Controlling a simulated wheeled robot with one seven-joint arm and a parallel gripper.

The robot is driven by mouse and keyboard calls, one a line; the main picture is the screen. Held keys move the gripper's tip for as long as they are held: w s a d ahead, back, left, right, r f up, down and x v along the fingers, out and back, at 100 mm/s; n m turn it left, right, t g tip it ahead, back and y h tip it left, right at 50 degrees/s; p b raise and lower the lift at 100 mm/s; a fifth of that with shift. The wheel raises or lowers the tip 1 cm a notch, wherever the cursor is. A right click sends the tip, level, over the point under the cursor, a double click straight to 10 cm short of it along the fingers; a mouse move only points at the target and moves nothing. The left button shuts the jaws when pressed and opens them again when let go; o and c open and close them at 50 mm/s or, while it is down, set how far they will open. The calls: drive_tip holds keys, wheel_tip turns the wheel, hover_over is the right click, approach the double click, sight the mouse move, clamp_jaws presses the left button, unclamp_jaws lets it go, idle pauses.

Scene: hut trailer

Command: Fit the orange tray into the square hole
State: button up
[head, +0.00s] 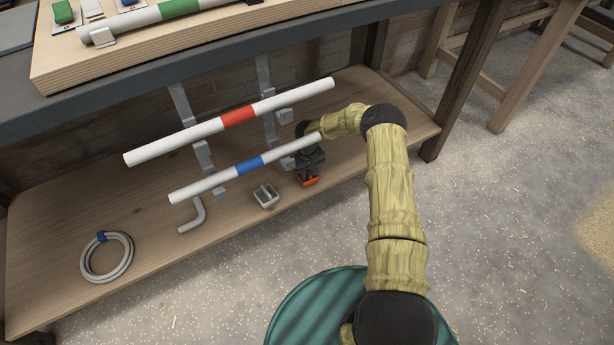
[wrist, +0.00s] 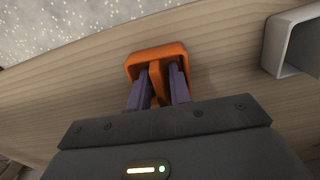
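The orange tray (head: 308,181) is at the lower wooden shelf, near its front edge, below the end of the blue-banded pipe. It also shows in the wrist view (wrist: 157,53) as an open square box with a rib across its middle. My gripper (wrist: 157,75) points down into it, its purple fingers closed on both sides of the orange rib. I cannot tell whether the tray touches the shelf. I cannot make out a square hole for certain in either view.
A grey square box (head: 266,196) stands left of the tray; it also shows in the wrist view (wrist: 290,42). Above the shelf (head: 75,220) run a blue-banded pipe (head: 215,181) and a red-banded pipe (head: 190,137). A grey elbow (head: 195,216) and coiled hose (head: 105,279) lie further left.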

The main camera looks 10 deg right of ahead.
clamp_jaws()
wheel_tip(320, 180, up, 10)
drive_tip(key=p, duration=0.4)
drive_tip(key=shift+p, duration=0.3)
